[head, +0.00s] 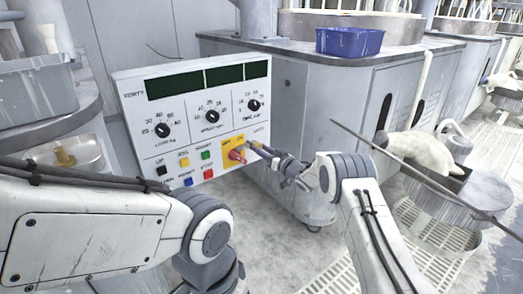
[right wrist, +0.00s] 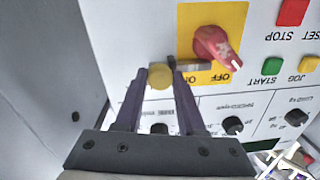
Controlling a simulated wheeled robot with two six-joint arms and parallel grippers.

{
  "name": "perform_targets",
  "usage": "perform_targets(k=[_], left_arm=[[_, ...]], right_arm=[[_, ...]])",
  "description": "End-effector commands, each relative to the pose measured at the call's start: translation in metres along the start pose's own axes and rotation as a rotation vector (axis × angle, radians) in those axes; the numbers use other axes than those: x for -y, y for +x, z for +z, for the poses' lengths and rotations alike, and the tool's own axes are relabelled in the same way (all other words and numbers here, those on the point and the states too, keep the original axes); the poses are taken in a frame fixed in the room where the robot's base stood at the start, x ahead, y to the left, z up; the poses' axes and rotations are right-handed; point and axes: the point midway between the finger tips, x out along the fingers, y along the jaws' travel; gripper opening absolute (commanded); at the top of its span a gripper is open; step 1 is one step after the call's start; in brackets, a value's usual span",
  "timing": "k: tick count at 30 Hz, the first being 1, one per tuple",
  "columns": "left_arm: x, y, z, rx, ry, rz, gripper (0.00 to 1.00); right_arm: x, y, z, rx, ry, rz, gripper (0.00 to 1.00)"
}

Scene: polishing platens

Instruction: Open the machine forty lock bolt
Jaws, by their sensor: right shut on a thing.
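The control panel (head: 195,115) stands at centre-left in the head view. Its yellow switch plate (head: 228,142) carries a red rotary switch (head: 237,155), also seen in the right wrist view (right wrist: 217,46). In the right wrist view, a round brass-coloured knob (right wrist: 159,77) sits beside the plate's edge, with a short grey bar (right wrist: 187,66) next to it on the plate; this looks like the lock bolt. My right gripper (head: 255,148) is at the panel's right edge, its dark fingers (right wrist: 160,85) shut on the knob. My left gripper is not visible; only the left arm shows.
Coloured push buttons (head: 207,155) and dials (head: 212,116) sit close to the plate. A blue bin (head: 349,41) rests on the machine behind. A grey tub (head: 35,90) is at left. A thin dark rod (head: 420,172) crosses the right side. Open floor lies below centre.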

Motion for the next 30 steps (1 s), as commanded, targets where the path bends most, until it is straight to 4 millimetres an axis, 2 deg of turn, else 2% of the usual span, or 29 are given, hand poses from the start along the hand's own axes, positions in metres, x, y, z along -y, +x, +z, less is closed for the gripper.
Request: perform_targets(k=[26,30], left_arm=[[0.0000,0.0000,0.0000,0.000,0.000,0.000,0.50],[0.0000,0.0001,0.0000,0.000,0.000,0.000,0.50]], right_arm=[[-0.0003,-0.0003,-0.0001,0.000,0.000,0.000,0.00],[-0.0083,-0.0028,-0.0016,-0.002,-0.002,0.002,0.00]])
